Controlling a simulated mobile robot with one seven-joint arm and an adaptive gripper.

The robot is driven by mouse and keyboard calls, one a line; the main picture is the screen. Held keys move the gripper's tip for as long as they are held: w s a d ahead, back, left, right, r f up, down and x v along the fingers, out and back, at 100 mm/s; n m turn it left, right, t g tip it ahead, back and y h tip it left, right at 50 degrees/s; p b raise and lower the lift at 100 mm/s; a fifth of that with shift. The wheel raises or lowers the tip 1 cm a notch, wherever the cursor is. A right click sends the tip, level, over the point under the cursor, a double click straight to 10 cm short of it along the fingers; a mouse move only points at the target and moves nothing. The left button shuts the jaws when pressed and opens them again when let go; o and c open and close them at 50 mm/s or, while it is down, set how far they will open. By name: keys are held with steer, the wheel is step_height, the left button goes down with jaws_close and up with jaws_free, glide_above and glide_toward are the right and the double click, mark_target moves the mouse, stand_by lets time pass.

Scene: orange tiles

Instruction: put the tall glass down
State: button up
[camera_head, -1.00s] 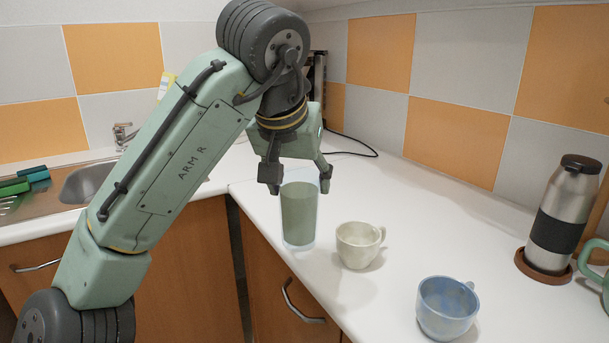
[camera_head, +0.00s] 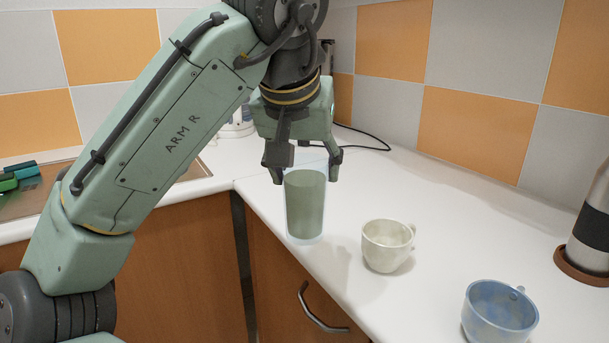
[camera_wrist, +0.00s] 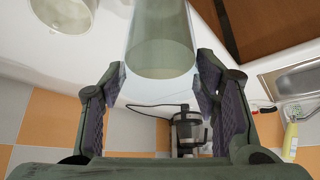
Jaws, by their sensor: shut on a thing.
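The tall glass (camera_head: 305,208) is clear and looks filled with something grey-green. It is upright near the front edge of the white counter (camera_head: 425,205), left of the white cup. My gripper (camera_head: 304,172) points down with its fingers shut on either side of the glass's upper part. In the wrist view the glass (camera_wrist: 160,45) lies between the two finger pads (camera_wrist: 158,105). I cannot tell whether its base touches the counter or hangs just above it.
A white cup (camera_head: 388,246) stands close on the right of the glass. A blue cup (camera_head: 500,312) and a steel flask (camera_head: 592,230) on a brown coaster are farther right. A dark cable (camera_head: 365,140) lies behind. The counter behind the cups is clear.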

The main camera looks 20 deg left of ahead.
steer(key=w+a+f, duration=0.1)
steer(key=w, duration=0.2)
steer(key=w+a+f+p, duration=0.1)
steer(key=w+f, duration=0.1)
steer(key=w, duration=0.1)
steer(key=w+a+f+p, duration=0.1)
steer(key=w, duration=0.2)
steer(key=shift+a+f, duration=0.1)
steer(key=shift+f, duration=0.1)
steer(key=shift+f, duration=0.15)
steer(key=o, duration=1.7)
steer(key=shift+o, duration=0.2)
